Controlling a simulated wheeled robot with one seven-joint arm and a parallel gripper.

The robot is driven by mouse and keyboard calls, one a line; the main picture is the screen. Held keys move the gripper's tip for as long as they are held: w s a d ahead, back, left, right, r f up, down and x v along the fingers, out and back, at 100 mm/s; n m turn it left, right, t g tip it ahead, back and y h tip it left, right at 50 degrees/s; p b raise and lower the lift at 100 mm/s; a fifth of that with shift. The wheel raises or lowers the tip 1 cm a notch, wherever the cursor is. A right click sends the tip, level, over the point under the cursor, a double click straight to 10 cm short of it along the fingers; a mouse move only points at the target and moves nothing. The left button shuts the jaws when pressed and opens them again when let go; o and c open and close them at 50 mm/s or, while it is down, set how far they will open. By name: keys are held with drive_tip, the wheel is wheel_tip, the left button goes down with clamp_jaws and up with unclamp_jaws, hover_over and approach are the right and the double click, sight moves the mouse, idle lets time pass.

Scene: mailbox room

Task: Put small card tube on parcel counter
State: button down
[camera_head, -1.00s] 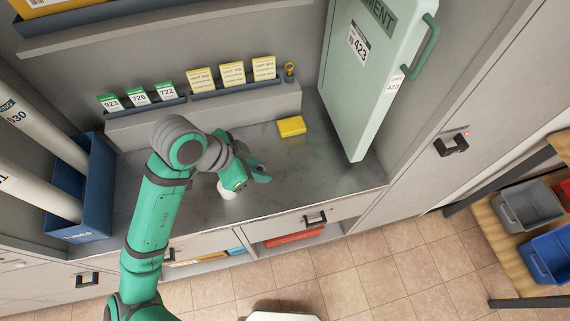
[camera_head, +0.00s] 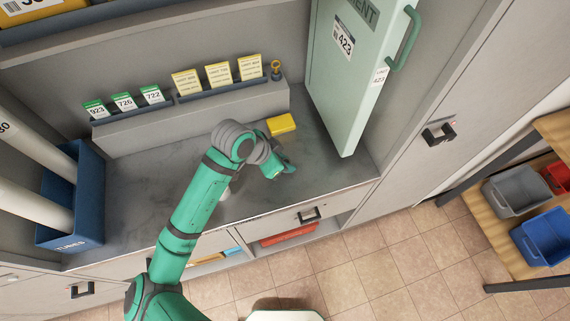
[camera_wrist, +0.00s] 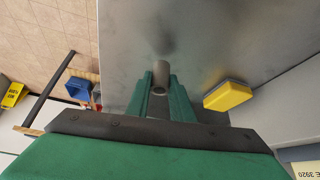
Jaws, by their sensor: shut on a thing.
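The small card tube (camera_wrist: 161,72) is a short, pale grey-brown hollow cylinder. In the wrist view my gripper (camera_wrist: 160,88) is shut on it, with a green finger on each side. The parcel counter (camera_head: 330,178) is a grey stone-like top. It also shows in the wrist view (camera_wrist: 225,40) under the tube. I cannot tell whether the tube touches the counter.
A yellow block (camera_head: 281,124) lies behind my gripper. A blue bin (camera_head: 88,200) with long white tubes stands at the left. A card ledge (camera_head: 190,120) runs along the back. A pale green locker door (camera_head: 350,80) stands open at the right. The counter's right front is clear.

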drive_tip(key=shift+f, duration=0.85)
drive_tip(key=shift+f, duration=0.25)
drive_tip(key=c, duration=1.6)
unclamp_jaws()
drive_tip(key=shift+o, duration=0.2)
drive_tip(key=shift+r, duration=0.15)
drive_tip(key=shift+r, duration=0.25)
drive_tip(key=v, duration=1.2)
drive_tip(key=shift+s+f, duration=0.1)
drive_tip(key=shift+f, duration=0.05)
